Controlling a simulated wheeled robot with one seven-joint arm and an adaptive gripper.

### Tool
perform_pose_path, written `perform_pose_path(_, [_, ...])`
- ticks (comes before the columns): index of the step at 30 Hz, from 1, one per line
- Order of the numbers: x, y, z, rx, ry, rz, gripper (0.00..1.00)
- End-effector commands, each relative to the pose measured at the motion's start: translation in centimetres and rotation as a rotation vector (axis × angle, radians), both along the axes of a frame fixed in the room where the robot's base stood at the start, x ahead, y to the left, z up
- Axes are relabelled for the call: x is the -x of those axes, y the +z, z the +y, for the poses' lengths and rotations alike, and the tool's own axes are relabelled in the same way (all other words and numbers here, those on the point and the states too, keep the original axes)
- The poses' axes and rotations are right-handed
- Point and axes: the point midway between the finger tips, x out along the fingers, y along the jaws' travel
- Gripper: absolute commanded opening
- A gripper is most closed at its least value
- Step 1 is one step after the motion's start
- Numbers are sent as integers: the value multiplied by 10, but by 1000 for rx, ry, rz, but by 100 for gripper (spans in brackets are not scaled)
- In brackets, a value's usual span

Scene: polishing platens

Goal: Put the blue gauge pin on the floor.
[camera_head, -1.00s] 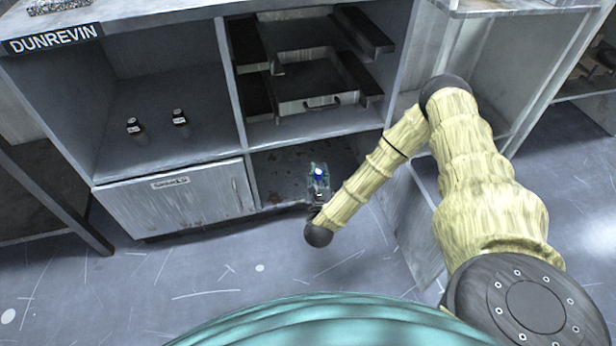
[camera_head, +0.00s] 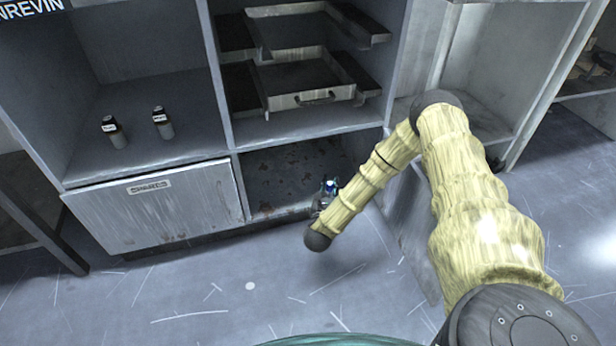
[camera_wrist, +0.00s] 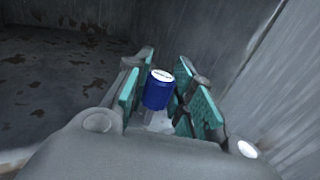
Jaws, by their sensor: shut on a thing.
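The blue gauge pin (camera_wrist: 158,90) shows in the wrist view as a blue cylinder with a white top, between the two teal finger pads. My gripper (camera_wrist: 163,98) is shut on it. In the head view the pin (camera_head: 331,186) is a small blue spot at my gripper (camera_head: 327,190), mostly hidden by my forearm. The gripper is at the front of the low open compartment, near its right side. The grey floor (camera_head: 220,300) with white scratches lies in front of the cabinet.
The low compartment (camera_head: 285,180) has a stained bottom and looks otherwise empty. A labelled drawer front (camera_head: 160,208) is left of it. Two dark-capped bottles (camera_head: 114,132) stand on the shelf above. Trays (camera_head: 312,95) sit in the middle bay. The floor in front is clear.

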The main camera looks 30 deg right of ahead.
Motion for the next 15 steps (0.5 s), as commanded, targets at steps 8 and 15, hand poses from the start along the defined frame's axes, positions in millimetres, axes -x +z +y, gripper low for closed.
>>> perform_pose_path(8, [-58, -9, -4, 1, 1, -4, 0])
perform_pose_path(15, [-103, -13, -7, 1, 0, -3, 0])
